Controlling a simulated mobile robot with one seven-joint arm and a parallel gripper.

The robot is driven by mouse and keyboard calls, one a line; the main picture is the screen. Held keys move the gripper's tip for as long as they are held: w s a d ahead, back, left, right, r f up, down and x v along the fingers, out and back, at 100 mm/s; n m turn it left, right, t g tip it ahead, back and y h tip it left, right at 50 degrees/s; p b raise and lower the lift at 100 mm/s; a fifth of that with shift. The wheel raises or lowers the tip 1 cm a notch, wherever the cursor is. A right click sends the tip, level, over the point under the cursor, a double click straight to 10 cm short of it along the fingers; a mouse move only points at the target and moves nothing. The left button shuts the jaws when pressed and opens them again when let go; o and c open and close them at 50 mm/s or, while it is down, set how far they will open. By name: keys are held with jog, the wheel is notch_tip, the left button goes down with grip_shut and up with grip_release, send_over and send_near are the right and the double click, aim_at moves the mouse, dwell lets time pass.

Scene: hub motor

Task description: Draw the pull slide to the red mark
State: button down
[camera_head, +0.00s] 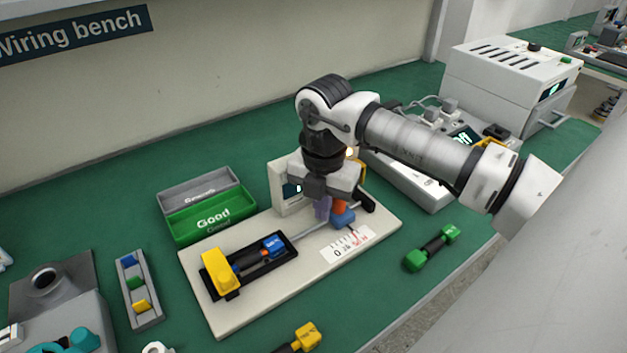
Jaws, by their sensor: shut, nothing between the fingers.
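The pull rig is a pale base plate (300,290). A black cradle on it holds a blue connector (273,244), with a yellow block (220,272) at its left end. A grey rod runs right from the cradle to a blue block (344,219), which seems to be the pull slide. A white scale (347,245) with numbers and red print lies in front of it; a small red mark shows at its back edge. My gripper (329,210) points down at the blue block, shut and empty. Its fingertips partly overlap the block; contact cannot be told.
A white display box (285,190) stands behind the gripper. Green and grey bins (212,217) are at the back left. A green-ended part (432,248) lies right of the plate. A slotted tray (138,290) stands at the left. White instruments (505,85) occupy the back right.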

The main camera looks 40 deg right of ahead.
jog(key=shift+w+a, duration=0.1)
jog(key=shift+a, duration=0.55)
notch_tip(320, 180, up, 8)
jog(key=p, duration=0.3)
jog(key=shift+p, duration=0.4)
